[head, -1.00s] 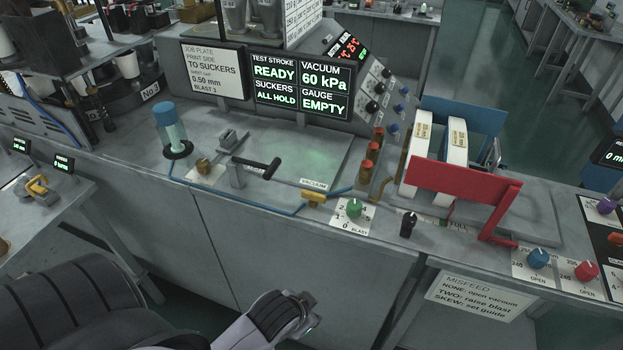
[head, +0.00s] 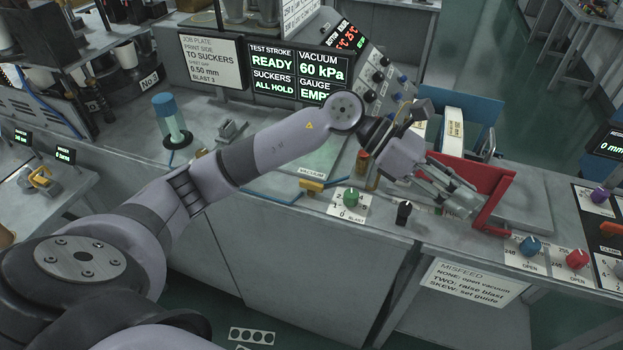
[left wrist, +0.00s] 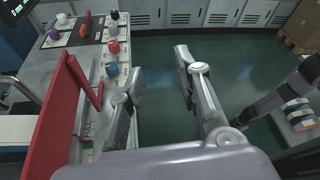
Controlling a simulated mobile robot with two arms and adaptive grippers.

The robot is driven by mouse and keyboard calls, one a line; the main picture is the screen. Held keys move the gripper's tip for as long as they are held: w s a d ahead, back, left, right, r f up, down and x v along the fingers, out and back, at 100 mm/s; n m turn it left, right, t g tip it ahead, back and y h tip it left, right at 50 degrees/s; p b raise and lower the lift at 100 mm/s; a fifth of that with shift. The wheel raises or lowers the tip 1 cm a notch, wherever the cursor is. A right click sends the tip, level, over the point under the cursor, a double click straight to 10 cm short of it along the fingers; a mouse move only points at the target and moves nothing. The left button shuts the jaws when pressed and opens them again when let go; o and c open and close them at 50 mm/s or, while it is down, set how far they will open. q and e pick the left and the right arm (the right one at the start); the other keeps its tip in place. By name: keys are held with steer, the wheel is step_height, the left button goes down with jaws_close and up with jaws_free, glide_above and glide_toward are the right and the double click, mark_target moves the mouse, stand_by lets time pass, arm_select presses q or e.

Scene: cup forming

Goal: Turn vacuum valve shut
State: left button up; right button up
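The yellow vacuum valve (head: 311,186) sits on the blue hose at the bench's front edge, just below the VACUUM label (head: 311,173). Its exact handle angle is hard to tell. My left arm reaches across the bench above and behind it. My left gripper (head: 466,204) is well to the right of the valve, in front of the red guide plate (head: 487,178). In the left wrist view the gripper (left wrist: 157,68) has its fingers apart with nothing between them. The display (head: 320,68) reads vacuum 60 kPa and suckers ALL HOLD. My right gripper is not in view.
A green blast knob (head: 351,197) and a black knob (head: 404,210) stand right of the valve. A blue-capped jar (head: 169,120) stands to the left. Blue (head: 530,244) and red (head: 577,258) knobs are at the right front.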

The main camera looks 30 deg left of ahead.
arm_select(q)
steer(key=w+a+f+m+y, duration=0.1)
steer(key=w+a+f+y, duration=0.1)
steer(key=a+y, duration=0.3)
steer(key=w+a+f+m+y, duration=0.1)
steer(key=a+f+y, duration=0.1)
steer(key=a, duration=0.5)
steer(key=g+y, duration=0.1)
steer(key=y, duration=0.6)
glide_toward(311, 182)
steer(key=shift+n, duration=0.4)
step_height(311, 182, down, 8)
steer(key=p, duration=0.3)
steer(key=shift+s+d, duration=0.1)
steer(key=shift+d, duration=0.05)
steer(key=shift+f, duration=0.6)
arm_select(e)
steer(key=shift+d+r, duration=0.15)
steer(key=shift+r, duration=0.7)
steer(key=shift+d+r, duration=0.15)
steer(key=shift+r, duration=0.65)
arm_select(q)
steer(key=shift+c, duration=0.3)
jaws_close()
